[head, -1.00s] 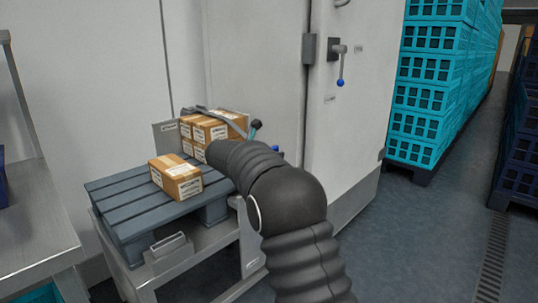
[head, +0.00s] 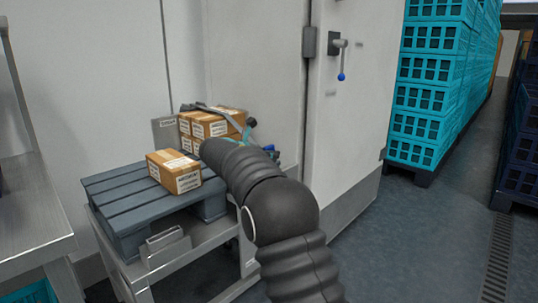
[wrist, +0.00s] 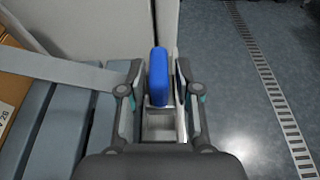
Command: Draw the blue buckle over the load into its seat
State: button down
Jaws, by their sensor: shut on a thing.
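The blue buckle (wrist: 159,76) stands upright between the fingers of my gripper (wrist: 159,68) in the wrist view, and the fingers are shut on it. A grey strap (wrist: 70,72) runs left from the gripper, across the pallet side. The strap also lies over the stacked cartons (head: 212,128) in the head view. A grey ribbed metal piece (wrist: 160,124) shows just below the buckle between the fingers; I cannot tell whether it is the seat. In the head view my arm hides most of the gripper and the buckle.
A single carton (head: 174,170) sits on the slatted grey pallet (head: 118,200), on a metal stand (head: 192,262). A white door with a lever (head: 341,62) is behind. Turquoise crates (head: 425,95) are stacked to the right. Floor is clear at right (head: 420,230).

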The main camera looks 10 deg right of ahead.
notch_tip(320, 180, down, 2)
jog(key=shift+b, duration=0.85)
jog(key=shift+f, duration=1.55)
